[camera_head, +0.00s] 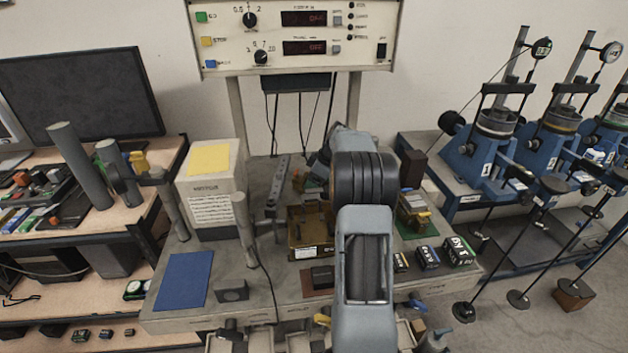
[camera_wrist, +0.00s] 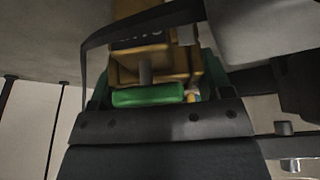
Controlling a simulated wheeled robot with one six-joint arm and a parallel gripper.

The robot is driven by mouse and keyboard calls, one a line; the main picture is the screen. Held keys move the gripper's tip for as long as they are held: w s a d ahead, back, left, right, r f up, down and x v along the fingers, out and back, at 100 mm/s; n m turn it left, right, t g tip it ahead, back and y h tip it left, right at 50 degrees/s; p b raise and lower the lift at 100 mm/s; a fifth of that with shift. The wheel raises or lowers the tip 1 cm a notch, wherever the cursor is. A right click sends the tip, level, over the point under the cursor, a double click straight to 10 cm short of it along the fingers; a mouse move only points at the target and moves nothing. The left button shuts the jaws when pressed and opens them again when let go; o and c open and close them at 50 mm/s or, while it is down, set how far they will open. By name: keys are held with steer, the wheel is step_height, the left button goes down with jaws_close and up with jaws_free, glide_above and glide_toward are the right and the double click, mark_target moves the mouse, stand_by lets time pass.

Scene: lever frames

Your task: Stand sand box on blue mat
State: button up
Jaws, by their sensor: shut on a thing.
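The blue mat (camera_head: 183,280) lies flat and bare at the front left of the grey bench in the head view. My gripper (camera_wrist: 150,90) is hidden behind my arm in the head view. The wrist view shows its dark parts around a yellow-brown box (camera_wrist: 155,55) with dark lettering that I cannot fully read. I take this to be the sand box, held by my gripper. A bright green bar (camera_wrist: 148,96) shows at the near side of the box. The fingertips and the contact with the box are not clearly visible.
A white box (camera_head: 212,190) with a yellow top stands behind the mat. A dark block (camera_head: 232,291) and a grey post (camera_head: 243,228) stand right of the mat. An amber container (camera_head: 305,250) stands mid-bench. A green mat (camera_head: 428,231) and small labelled boxes (camera_head: 427,258) are at right.

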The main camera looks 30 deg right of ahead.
steer(key=shift+f+b, duration=0.35)
steer(key=shift+b, duration=0.1)
steer(key=shift+s+f, duration=0.15)
steer(key=shift+f, duration=0.2)
steer(key=o, duration=0.9)
steer(key=shift+f, duration=0.2)
steer(key=shift+o, duration=1.1)
steer(key=shift+r, duration=0.25)
